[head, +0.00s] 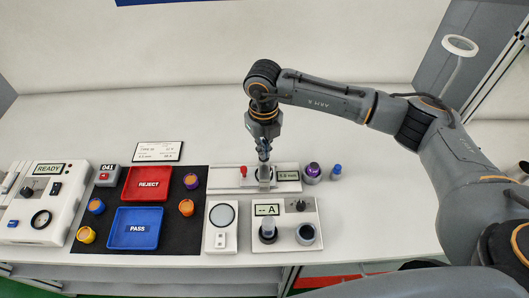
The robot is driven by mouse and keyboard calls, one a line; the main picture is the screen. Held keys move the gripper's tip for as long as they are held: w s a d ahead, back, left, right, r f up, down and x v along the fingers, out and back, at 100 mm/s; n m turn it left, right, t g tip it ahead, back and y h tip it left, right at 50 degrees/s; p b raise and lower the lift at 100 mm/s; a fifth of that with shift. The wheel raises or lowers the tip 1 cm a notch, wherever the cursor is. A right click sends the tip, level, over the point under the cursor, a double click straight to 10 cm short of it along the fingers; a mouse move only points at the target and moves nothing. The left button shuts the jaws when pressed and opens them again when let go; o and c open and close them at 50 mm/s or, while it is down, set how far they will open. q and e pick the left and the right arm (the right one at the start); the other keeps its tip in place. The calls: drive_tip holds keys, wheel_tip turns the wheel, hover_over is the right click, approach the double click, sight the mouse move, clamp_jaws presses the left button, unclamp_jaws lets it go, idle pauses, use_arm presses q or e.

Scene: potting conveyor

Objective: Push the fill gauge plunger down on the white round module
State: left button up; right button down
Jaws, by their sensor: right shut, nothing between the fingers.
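The fill gauge (223,178) is a long white plate-like device with a red knob (243,171) and a small display (288,175) with a mm reading. My right gripper (264,157) points straight down over the middle of the gauge, shut and empty. Just under its fingertips is a small pale round piece (265,174), probably the white module in its seat. The fingers largely hide the plunger, and I cannot tell whether they touch it. My left gripper is out of view.
In front stand a panel reading "-- A" (285,238) and a white unit with a round pad (222,215). A purple-topped cup (312,171) and a blue-topped piece (336,171) stand close on the right. Red (160,170) and blue (122,238) trays lie left. The table behind is clear.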

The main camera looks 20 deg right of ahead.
drive_tip(key=shift+r+p, duration=1.55)
drive_tip(key=shift+r, duration=1.95)
